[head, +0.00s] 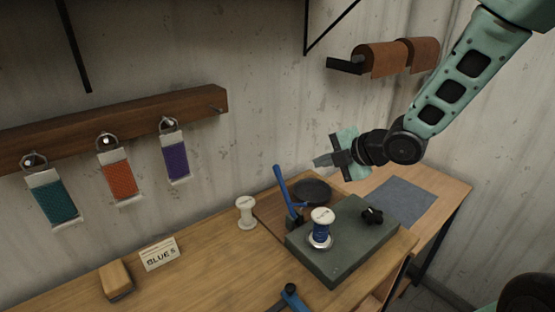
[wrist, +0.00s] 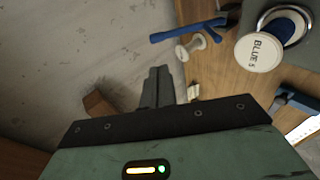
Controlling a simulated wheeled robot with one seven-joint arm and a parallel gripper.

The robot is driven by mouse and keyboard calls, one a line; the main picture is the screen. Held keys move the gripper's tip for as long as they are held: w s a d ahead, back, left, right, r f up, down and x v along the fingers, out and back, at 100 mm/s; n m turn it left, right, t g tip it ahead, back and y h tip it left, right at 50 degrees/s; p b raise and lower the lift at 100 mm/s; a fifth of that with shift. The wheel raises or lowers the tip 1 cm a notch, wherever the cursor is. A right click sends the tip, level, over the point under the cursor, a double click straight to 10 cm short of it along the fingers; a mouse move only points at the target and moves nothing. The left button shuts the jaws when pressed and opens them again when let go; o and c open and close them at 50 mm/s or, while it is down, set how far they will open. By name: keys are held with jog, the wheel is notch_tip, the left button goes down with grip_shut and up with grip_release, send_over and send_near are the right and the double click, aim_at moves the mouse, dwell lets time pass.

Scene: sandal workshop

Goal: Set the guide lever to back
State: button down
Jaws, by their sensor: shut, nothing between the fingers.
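A blue lever (head: 285,190) stands tilted at the left side of a grey-green block (head: 335,262), its top leaning left in the head view. It also shows in the wrist view as a blue bar (wrist: 187,31) near the top. No marking of back or front is readable on it. My gripper (head: 320,161) is in the air above and to the right of the lever, pointing left, apart from it. Its fingers (wrist: 159,75) are together and empty in the wrist view.
A spool with blue thread (head: 321,230) and a black knob (head: 372,215) are on the block. A white spool (head: 246,212), a "BLUE 5" card (head: 159,254) and a blue-handled tool (head: 290,296) are nearby. Webbing samples hang from a wall rail (head: 195,103); leather rolls (head: 382,59) are behind.

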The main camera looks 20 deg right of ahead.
jog(key=p, duration=0.5)
send_near(279, 170)
jog(key=x, duration=0.6)
jog(key=shift+w+a+f, duration=0.15)
jog(key=shift+w+f, duration=0.15)
